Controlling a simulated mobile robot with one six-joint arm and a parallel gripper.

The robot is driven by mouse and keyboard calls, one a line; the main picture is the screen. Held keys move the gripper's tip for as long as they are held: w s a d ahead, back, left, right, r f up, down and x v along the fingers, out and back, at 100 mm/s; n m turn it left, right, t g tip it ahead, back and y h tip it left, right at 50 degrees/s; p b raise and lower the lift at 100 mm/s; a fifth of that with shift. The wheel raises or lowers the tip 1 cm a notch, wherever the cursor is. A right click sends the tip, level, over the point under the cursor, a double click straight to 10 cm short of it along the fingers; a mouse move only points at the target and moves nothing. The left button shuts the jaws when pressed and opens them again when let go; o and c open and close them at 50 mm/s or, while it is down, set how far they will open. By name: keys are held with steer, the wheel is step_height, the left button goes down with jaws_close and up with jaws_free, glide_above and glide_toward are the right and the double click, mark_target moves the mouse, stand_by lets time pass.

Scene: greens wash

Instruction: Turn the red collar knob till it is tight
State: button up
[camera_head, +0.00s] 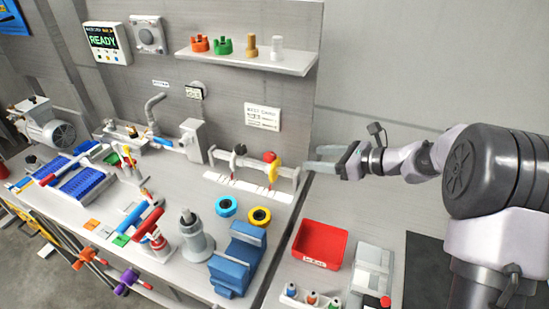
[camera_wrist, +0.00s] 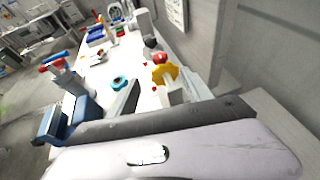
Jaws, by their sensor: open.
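A small red knob (camera_head: 269,157), which looks like the red collar knob, sits on a low white-and-grey fixture (camera_head: 288,173) on the bench. A yellow part stands just in front of it. The red knob also shows in the wrist view (camera_wrist: 160,57), behind a yellow wheel-like part (camera_wrist: 165,73). My gripper (camera_head: 312,160) is open and empty, just right of the fixture, with its fingers pointing left towards the knob. In the wrist view my gripper (camera_wrist: 155,92) has its fingers apart, with the yellow part beyond them. I see no contact with the knob. Its tightness cannot be told.
Blue (camera_head: 227,206) and yellow (camera_head: 259,217) rings lie on the bench in front of the fixture, near a blue block (camera_head: 238,258). A red bin (camera_head: 319,245) stands at the front right. A shelf (camera_head: 250,60) with colored parts hangs above. The wall is behind.

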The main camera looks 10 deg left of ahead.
mark_target(273, 156)
steer(key=b+x, duration=0.4)
steer(key=x, duration=1.2)
steer(key=shift+f, duration=0.15)
